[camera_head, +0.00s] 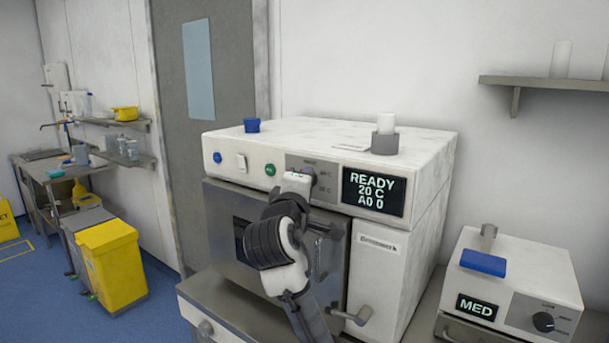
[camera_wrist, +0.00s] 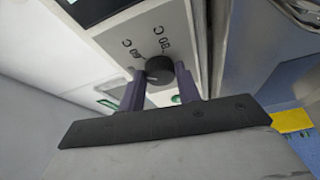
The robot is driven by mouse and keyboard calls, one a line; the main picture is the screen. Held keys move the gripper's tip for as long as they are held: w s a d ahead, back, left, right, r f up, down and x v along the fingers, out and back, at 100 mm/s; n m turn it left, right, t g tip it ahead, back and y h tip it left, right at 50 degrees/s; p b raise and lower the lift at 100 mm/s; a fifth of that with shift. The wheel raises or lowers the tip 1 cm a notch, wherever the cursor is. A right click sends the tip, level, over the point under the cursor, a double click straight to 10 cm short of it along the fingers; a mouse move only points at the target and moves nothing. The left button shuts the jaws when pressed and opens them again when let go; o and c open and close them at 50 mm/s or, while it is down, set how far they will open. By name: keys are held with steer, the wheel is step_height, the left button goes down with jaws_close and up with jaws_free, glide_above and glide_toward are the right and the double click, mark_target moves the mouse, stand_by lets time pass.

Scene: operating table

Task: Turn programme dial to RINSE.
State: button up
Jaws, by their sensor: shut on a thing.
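The programme dial (camera_wrist: 159,71) is a round black knob on a grey panel with printed temperature marks. In the wrist view it sits between the two fingers of my gripper (camera_wrist: 160,90), which is shut on it. In the head view the gripper and wrist cover the dial; only part of the grey dial panel (camera_head: 323,168) shows. The washer (camera_head: 330,147) is a white-topped cabinet with a grey door. Its display (camera_head: 373,192) reads READY, 20 C, A0 0. The dial's pointer setting cannot be made out.
A blue cup (camera_head: 251,125) and a grey holder with a white cylinder (camera_head: 385,137) stand on the washer. A smaller MED unit (camera_head: 515,287) with its own dial stands at right. A yellow bin (camera_head: 112,264) stands on the floor at left.

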steer(key=shift+r+n+g+p, duration=0.25)
steer(key=shift+n+g, duration=0.45)
steer(key=shift+n, duration=0.9)
steer(key=shift+r+n+g+p, duration=0.1)
steer(key=shift+n+g+p, duration=0.15)
steer(key=shift+n+g, duration=0.9)
steer(key=shift+n+t, duration=0.45)
steer(key=shift+n, duration=0.2)
steer(key=o, duration=1)
steer(key=shift+a, duration=0.1)
